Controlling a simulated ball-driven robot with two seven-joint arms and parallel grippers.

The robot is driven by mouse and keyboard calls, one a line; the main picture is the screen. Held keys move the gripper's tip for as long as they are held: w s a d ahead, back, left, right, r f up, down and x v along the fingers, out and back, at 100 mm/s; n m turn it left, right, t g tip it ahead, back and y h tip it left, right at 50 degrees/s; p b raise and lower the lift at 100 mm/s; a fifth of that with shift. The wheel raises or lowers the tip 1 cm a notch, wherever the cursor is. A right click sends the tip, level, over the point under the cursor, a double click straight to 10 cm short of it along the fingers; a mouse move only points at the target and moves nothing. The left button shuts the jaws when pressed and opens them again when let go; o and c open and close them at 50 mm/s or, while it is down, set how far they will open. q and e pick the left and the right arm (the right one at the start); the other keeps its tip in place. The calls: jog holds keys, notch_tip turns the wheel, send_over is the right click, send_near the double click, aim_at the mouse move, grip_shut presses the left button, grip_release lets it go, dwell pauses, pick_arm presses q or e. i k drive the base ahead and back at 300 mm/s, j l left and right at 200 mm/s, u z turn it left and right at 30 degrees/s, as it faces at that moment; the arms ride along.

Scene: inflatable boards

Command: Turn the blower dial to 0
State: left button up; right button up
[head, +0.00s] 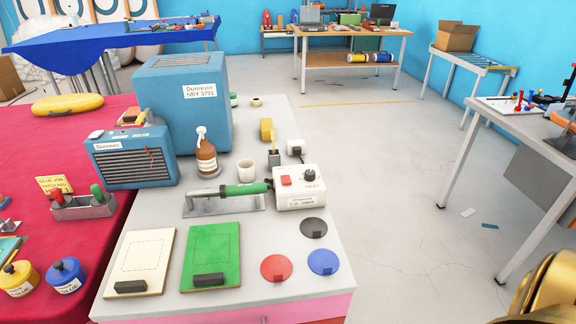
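A white control box (299,197) sits near the right edge of the grey-topped bench. It has a red switch (286,180) and a small dark dial (309,175) on its top face. The dial's markings are too small to read. A blower-like tool with a green handle (245,188) and a metal nozzle lies on a metal stand to the left of the box, its handle end close to the box. Neither of my grippers shows; only a gold part of my own body is at the lower right corner.
In front lie black (313,227), red (275,267) and blue (323,261) discs and a green board (211,250).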

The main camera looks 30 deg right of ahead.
aim_at(310, 175)
jog(key=z, duration=1.1)
jog(key=l+z, duration=0.3)
